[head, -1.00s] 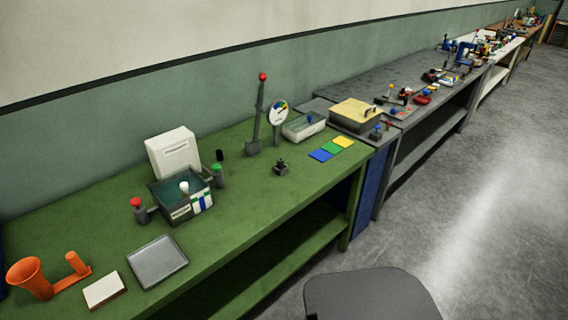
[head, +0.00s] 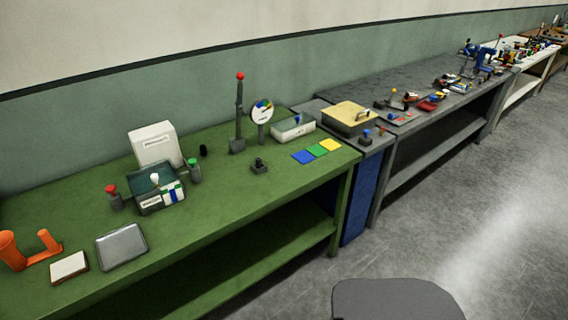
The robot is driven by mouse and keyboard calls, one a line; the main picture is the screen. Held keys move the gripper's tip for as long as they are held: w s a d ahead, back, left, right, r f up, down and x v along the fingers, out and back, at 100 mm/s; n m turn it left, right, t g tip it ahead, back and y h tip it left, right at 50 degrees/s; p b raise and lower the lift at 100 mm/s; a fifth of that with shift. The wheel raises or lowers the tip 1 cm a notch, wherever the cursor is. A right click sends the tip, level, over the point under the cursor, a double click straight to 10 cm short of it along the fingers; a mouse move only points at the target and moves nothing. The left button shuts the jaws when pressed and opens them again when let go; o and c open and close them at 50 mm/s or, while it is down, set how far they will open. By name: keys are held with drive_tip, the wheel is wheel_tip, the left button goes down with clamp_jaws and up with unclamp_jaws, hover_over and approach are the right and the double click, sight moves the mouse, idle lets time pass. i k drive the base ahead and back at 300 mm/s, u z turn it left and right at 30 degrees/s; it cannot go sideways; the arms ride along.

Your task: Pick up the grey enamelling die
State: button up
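I cannot pick out the grey enamelling die with certainty. A small dark grey block with a knob (head: 259,167) stands on the green bench, in front of the lever stand, in the head view. Another small dark block with a blue top (head: 366,137) stands at the near end of the grey bench. Smaller pieces farther along are too small to tell. My gripper is not in view.
Grey floor (head: 490,215) is clear to the right.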

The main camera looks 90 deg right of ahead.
sight(258, 159)
drive_tip(key=u, duration=0.05)
drive_tip(key=k, duration=2)
drive_tip(key=z, duration=1.75)
drive_tip(key=i, duration=0.85)
drive_tip(key=z, duration=0.1)
